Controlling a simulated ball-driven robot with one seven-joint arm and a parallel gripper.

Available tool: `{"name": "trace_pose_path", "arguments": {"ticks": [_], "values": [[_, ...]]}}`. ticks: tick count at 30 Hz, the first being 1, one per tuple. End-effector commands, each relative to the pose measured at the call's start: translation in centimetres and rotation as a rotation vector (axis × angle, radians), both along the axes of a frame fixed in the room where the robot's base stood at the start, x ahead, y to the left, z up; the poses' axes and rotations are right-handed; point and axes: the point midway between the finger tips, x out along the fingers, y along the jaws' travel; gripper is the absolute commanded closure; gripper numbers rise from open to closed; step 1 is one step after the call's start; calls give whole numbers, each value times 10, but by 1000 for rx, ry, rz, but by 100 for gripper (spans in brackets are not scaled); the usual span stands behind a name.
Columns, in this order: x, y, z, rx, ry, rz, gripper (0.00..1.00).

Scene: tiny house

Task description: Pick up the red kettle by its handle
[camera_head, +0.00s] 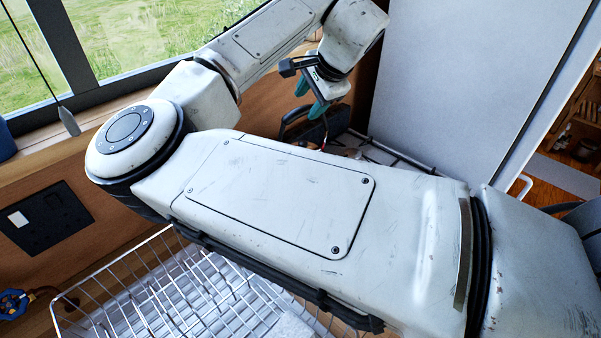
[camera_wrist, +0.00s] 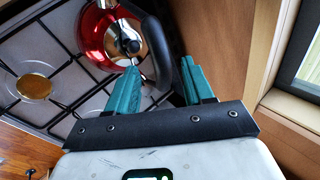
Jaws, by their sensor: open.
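The red kettle (camera_wrist: 95,38) stands on the gas hob in the wrist view, with a shiny red body and a dark knob on its lid. Its black handle (camera_wrist: 159,50) arches over the right side of the lid. My gripper (camera_wrist: 158,78) is open, its two teal fingers apart, with part of the handle showing between and beyond the fingertips. I cannot tell how deep the handle sits between them. In the head view my gripper (camera_head: 312,98) is above the black handle (camera_head: 302,118); my arm hides most of the kettle there.
The hob (camera_wrist: 50,62) has black grates and several burners. A wooden wall and window frame (camera_wrist: 298,105) stand close on the right in the wrist view. In the head view a wire dish rack (camera_head: 125,290) sits in front, and a tall white panel (camera_head: 475,75) stands behind the hob.

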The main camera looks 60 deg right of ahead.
Motion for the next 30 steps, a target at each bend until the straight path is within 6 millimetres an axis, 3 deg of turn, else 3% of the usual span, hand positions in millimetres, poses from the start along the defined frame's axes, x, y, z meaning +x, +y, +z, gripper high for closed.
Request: {"name": "trace_pose_path", "arguments": {"ticks": [8,16,25,30], "values": [[9,-6,-17,2,1,1,48],[25,-16,-48,1,0,2,48],[28,-17,-54,0,-1,0,48],[28,-17,-54,0,-1,0,64]]}}
